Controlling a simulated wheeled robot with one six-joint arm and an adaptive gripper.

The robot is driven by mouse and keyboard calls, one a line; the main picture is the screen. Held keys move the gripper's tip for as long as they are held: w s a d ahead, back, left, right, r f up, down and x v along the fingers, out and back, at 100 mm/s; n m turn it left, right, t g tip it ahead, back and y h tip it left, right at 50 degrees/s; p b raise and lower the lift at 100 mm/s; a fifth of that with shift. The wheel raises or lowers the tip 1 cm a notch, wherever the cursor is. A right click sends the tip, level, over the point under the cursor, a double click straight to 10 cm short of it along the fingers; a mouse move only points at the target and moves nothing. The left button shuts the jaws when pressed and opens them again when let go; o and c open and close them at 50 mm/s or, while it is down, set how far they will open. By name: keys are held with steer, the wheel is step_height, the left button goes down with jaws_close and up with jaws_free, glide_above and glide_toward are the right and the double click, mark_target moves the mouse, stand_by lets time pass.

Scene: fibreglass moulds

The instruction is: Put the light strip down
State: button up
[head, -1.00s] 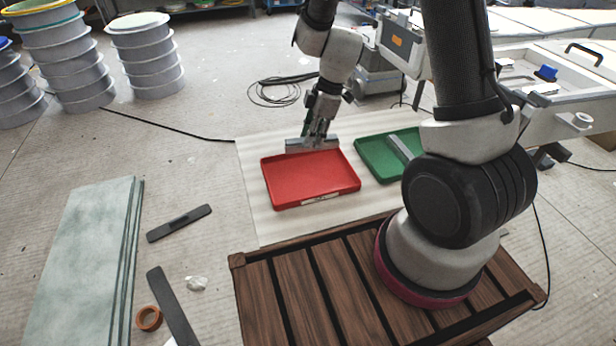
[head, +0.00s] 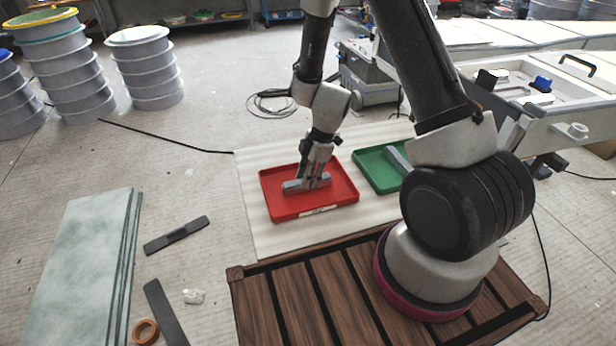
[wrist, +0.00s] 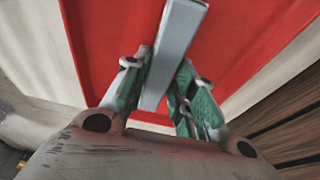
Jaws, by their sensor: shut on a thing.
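The light grey strip (head: 296,187) is held in my gripper (head: 314,178) over the inside of the red tray (head: 283,211). In the wrist view the strip (wrist: 176,45) runs lengthwise between the green fingers of my gripper (wrist: 160,85), with the red tray floor (wrist: 105,40) behind it. The gripper is shut on the strip. I cannot tell whether the strip's underside touches the tray floor. Part of the strip is hidden by the fingers in the head view.
A green tray (head: 375,182) with another grey strip (head: 398,158) in it stands right of the red tray. Both trays are on a pale mat (head: 250,232). A dark slatted wooden platform (head: 290,300) lies in front. Grey slabs (head: 85,260) are at the left.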

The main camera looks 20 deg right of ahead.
steer(key=shift+f, duration=0.1)
steer(key=o, duration=1.1)
steer(key=shift+c, duration=0.2)
steer(key=s+d+r+m+t, duration=0.1)
steer(key=d+r+m, duration=0.15)
steer(key=r, duration=0.75)
steer(key=s+d+r+m, duration=0.1)
steer(key=d+r, duration=0.2)
steer(key=r, duration=0.7)
steer(key=s+d+r+m+t+h, duration=0.1)
steer(key=s+d+r+m, duration=0.3)
steer(key=s+r+m, duration=0.3)
steer(key=s+d+r+m+t+h, duration=0.2)
steer(key=s+d+r+m, duration=0.3)
steer(key=s+r, duration=0.5)
steer(key=shift+s+m, duration=0.85)
steer(key=shift+m, duration=0.4)
steer(key=shift+d, duration=0.1)
